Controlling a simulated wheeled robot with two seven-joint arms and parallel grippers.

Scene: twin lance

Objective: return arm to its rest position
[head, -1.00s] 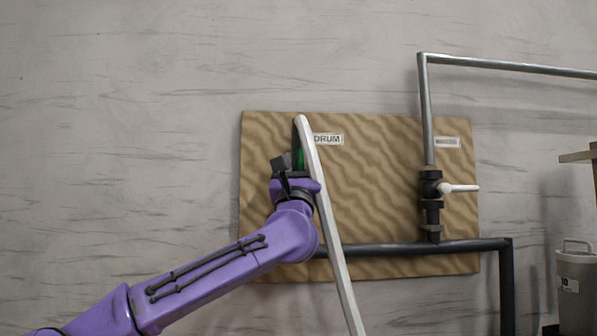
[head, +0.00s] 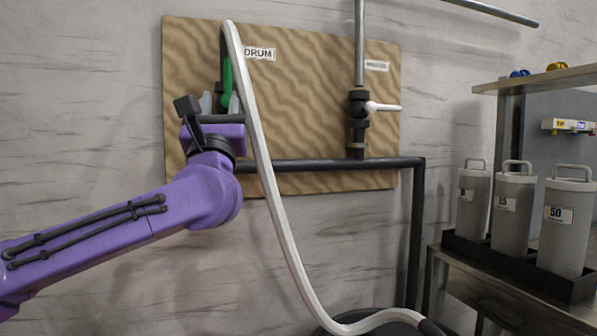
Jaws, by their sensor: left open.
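My left arm comes in from the left, purple, with its gripper (head: 226,104) up in front of the left part of the wooden board. A white hose (head: 262,150) hangs from the board's top left, passing just right of the gripper. My right gripper is not in view.
The board (head: 310,100) carries a dark pipe (head: 320,164) and a valve with a white lever (head: 383,107). Grey lidded canisters (head: 511,210) stand in a black tray on a bench at the right. The hose runs down to a dark round object (head: 370,322) at the bottom.

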